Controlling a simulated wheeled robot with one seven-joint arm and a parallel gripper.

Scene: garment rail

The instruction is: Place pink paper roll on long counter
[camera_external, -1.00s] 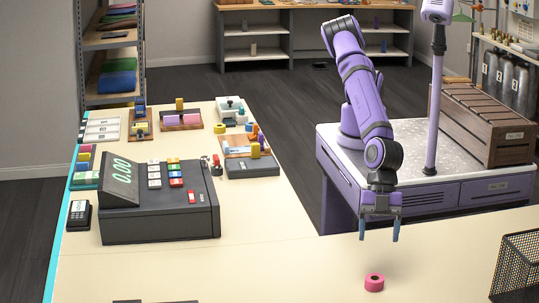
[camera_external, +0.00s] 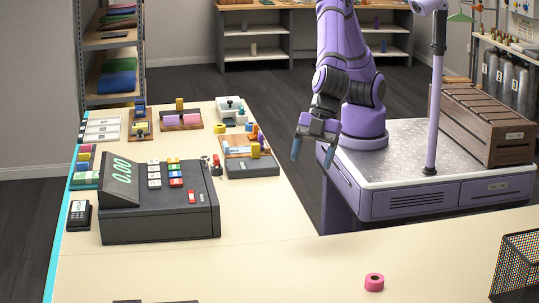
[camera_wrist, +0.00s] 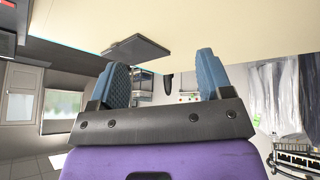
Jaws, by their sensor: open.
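The pink paper roll (camera_external: 374,282) lies on the pale counter (camera_external: 300,268) near the front right in the external view. Nothing touches it. My gripper (camera_external: 312,155) is open and empty, raised at the inner edge of the counter, well behind and left of the roll. In the wrist view my two blue fingers (camera_wrist: 163,80) stand apart with nothing between them. The roll does not show in the wrist view.
A dark cash register (camera_external: 160,205) and a card reader (camera_external: 79,215) stand on the left part of the counter. A black mesh holder (camera_external: 518,268) stands at the right edge. The counter around the roll is clear. A wooden crate (camera_external: 480,125) sits on my base.

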